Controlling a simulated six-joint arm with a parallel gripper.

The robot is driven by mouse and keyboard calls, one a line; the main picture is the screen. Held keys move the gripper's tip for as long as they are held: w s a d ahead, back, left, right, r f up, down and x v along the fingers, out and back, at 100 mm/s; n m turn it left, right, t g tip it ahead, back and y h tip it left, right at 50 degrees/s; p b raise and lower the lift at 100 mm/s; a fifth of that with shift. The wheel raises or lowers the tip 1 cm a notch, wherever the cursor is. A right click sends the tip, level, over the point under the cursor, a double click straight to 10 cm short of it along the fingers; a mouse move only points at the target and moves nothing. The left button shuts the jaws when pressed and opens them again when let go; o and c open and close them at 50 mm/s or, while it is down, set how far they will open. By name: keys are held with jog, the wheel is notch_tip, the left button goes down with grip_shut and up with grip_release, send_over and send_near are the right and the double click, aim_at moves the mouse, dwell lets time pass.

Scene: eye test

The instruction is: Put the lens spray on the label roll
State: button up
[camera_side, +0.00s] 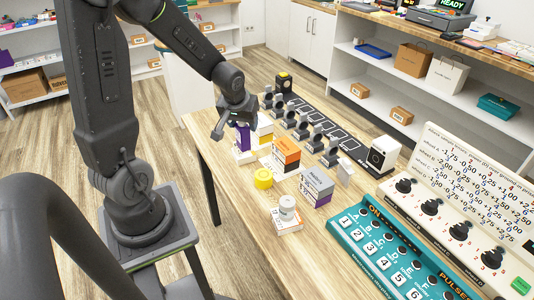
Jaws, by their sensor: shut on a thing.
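My gripper (238,122) is at the left end of the table, pointing down, with its jaws shut around a purple-and-white box (243,138). The box is partly hidden by the jaws, its label is unreadable, and I cannot tell whether it is the lens spray. A yellow roll-like cylinder (263,179) stands in front of it to the right. A white cylinder with a grey band (287,206) stands on a flat white box (288,225) nearer the camera. I cannot tell for certain which of these is the label roll.
An orange-and-white box (286,156), another purple-and-white box (317,186) and a yellow-and-white box (265,127) stand close by. Behind are several grey stands (302,126) and a white device (382,155). A teal panel (385,255) and a dial console (465,205) fill the right.

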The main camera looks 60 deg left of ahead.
jog(key=shift+w+d+f, duration=0.8)
jog(key=shift+w+f, duration=0.05)
jog(key=shift+f, duration=0.55)
jog(key=shift+w+d+f, duration=0.85)
jog(key=shift+w+f, duration=0.05)
jog(key=shift+f, duration=0.45)
jog(key=shift+w+d+f, duration=0.8)
jog(key=shift+w+f, duration=0.05)
jog(key=shift+f, duration=0.55)
jog(key=shift+f, duration=0.2)
jog(key=o, duration=1)
jog(key=shift+c, duration=0.2)
jog(key=shift+r, duration=0.2)
